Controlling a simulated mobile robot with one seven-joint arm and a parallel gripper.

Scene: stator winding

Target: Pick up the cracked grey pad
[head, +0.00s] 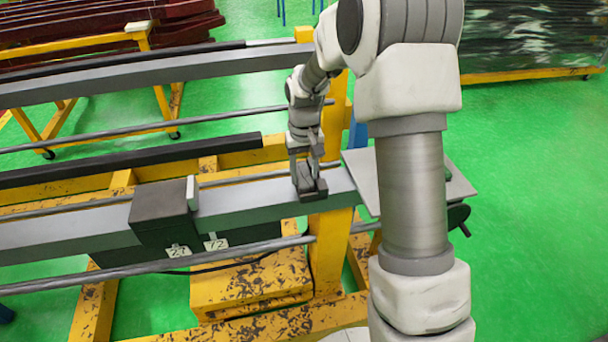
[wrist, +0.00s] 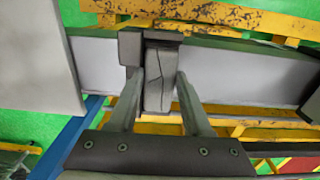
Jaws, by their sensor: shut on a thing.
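The cracked grey pad (wrist: 158,82) is a small block with a dark, jagged crack down its face, seen in the wrist view. My gripper (wrist: 160,76) has one finger on each side of it and is shut on it. The pad sits at a dark bracket (wrist: 130,48) on the grey beam (wrist: 235,77), and I cannot tell whether it is clear of it. In the head view my gripper (head: 305,168) points down at the beam's right part, over the dark bracket (head: 313,190). The pad is hard to make out there.
A black box (head: 160,212) with white number tags and a pale upright piece (head: 192,193) sits on the beam to the left. A flat grey plate (head: 362,178) is to the right, partly behind my arm. Grey rods (head: 160,266) and a yellow frame (head: 262,285) surround the beam.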

